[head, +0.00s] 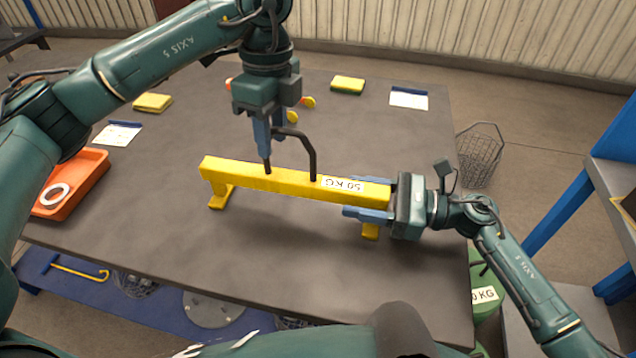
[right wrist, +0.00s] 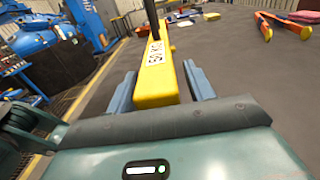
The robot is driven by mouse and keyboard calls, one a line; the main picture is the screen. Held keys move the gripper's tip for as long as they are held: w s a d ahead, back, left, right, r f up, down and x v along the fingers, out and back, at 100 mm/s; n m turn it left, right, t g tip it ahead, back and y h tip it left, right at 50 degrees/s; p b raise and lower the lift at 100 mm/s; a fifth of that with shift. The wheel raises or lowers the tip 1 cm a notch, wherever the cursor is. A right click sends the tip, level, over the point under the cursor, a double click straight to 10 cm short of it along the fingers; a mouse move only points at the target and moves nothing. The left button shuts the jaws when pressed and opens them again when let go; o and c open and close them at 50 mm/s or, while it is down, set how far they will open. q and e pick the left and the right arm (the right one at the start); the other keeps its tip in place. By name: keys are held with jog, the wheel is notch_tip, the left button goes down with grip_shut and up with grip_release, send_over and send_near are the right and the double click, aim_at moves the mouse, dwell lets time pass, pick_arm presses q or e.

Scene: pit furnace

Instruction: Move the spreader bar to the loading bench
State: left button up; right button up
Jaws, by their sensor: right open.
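The yellow spreader bar (head: 290,182), marked 50 KG, stands on its feet on the dark grey table (head: 160,225). A dark bent handle (head: 309,150) rises from its top. In the right wrist view the bar (right wrist: 156,80) runs away from the camera. My left gripper (head: 266,140) points down at the handle's left part, and its fingers hide some of it. I cannot tell whether they close on it. My right gripper (head: 366,196) is open, with one finger on each side of the bar's right end; gaps show in the wrist view (right wrist: 160,90). I cannot tell which surface is the loading bench.
An orange tray (head: 75,190) with a white ring stands at the table's left. Yellow pads (head: 152,102) and clipboards (head: 409,98) lie near the far edge. A wire basket (head: 480,155) and a blue-framed stand (head: 575,180) are to the right. The table in front of the bar is clear.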

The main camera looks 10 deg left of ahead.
pick_arm(q)
notch_tip(320, 180, up, 12)
jog(key=w, duration=0.1)
pick_arm(e)
jog(key=d, duration=1.2)
pick_arm(q)
jog(key=shift+d, duration=0.1)
pick_arm(e)
jog(key=shift+r, duration=0.1)
